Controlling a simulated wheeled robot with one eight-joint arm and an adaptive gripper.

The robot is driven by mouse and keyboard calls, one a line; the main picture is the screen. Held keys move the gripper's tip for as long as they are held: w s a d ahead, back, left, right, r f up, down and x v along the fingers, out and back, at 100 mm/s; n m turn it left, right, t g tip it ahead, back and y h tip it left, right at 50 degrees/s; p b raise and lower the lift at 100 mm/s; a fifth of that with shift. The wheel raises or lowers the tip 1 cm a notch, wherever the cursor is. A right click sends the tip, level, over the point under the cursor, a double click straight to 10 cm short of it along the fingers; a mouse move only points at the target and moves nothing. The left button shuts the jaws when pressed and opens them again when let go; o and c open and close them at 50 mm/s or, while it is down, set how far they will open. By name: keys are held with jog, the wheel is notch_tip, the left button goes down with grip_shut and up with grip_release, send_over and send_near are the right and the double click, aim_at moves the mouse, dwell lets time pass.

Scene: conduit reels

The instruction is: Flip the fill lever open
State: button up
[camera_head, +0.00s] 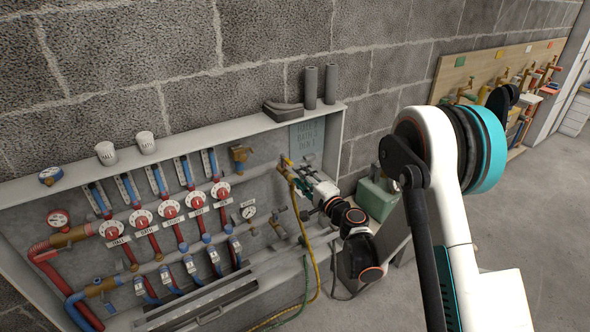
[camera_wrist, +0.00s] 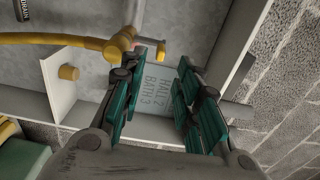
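A brass valve (camera_head: 286,163) with a yellow hose sits at the right end of the upper pipe in the wall cabinet. In the wrist view the brass valve (camera_wrist: 121,44) is at top centre, with a short yellow-orange piece (camera_wrist: 161,50) beside it that looks like the lever; its exact position is hard to tell. My gripper (camera_head: 305,178) is close to this valve in the head view, partly covering that area. In the wrist view its teal fingers (camera_wrist: 160,92) are spread apart with nothing between them, and the valve lies beyond the fingertips.
A grey plate lettered HALL 2 BATH 3 (camera_wrist: 158,92) lies beyond the fingers. The cabinet's side wall (camera_wrist: 225,55) is close to the right finger. The yellow hose (camera_wrist: 50,38) runs left. Red-dial valves (camera_head: 170,208) and gauges fill the cabinet's left. A green box (camera_head: 376,200) stands right.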

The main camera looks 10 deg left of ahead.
jog(key=shift+v, duration=1.35)
jog(key=s+d+r+n+g+h, duration=0.2)
jog(key=s+d+r+n, duration=0.2)
jog(key=s+r, duration=0.3)
jog(key=s+d+r+n+g+h, duration=0.1)
jog(key=s+d+r+n+g, duration=0.15)
jog(key=s+r, duration=0.4)
jog(key=s+d+n+g+h, duration=0.1)
jog(key=s+d+h, duration=0.3)
jog(key=s+d, duration=0.4)
jog(key=s+d+f+n+g+h, duration=0.1)
jog(key=s+d+n+g+h, duration=0.1)
jog(key=s+d, duration=0.7)
jog(key=s+n+h, duration=0.1)
jog(key=s, duration=0.6)
jog(key=shift+s+d+h, duration=0.3)
jog(key=shift+d+h, duration=0.05)
jog(key=shift+h, duration=0.05)
jog(key=shift+f, duration=0.1)
